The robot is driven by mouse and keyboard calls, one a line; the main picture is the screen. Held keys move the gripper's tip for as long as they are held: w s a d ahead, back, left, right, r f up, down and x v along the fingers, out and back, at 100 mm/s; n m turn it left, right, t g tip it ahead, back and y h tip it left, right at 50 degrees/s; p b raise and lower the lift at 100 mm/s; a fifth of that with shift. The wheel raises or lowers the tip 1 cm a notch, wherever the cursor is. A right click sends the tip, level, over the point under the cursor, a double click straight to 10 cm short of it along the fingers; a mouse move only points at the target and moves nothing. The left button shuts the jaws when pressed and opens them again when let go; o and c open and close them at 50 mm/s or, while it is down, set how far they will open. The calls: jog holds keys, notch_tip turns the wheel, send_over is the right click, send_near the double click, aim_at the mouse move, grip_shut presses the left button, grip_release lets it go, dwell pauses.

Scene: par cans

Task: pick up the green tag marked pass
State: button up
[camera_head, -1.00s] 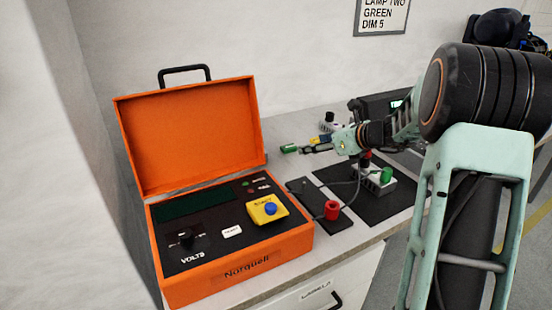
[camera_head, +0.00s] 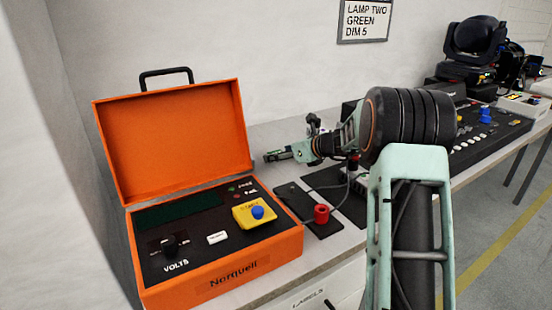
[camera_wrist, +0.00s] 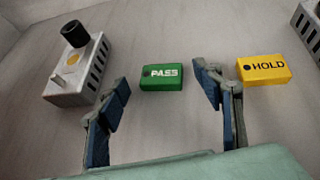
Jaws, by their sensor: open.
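The green tag marked PASS (camera_wrist: 162,78) lies flat on the worktop in the wrist view. It is a small block with a dark hole at its left end. My gripper (camera_wrist: 166,90) is open, with one blue finger to each side of the tag and a gap on both sides. The tag is a little beyond the fingertips in the picture, and I cannot tell the height of the fingers above it. In the head view my gripper (camera_head: 276,155) is over the bench behind the orange case, and the tag there is mostly hidden.
A yellow tag marked HOLD (camera_wrist: 263,70) lies right of the right finger. A grey metal box with a black knob (camera_wrist: 80,65) stands left of the left finger. The open orange tester case (camera_head: 215,265) stands in front of my gripper, near a red plug (camera_head: 321,214).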

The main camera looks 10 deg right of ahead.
jog(key=c, duration=1)
jog(key=shift+c, duration=0.2)
jog(key=shift+r, duration=0.2)
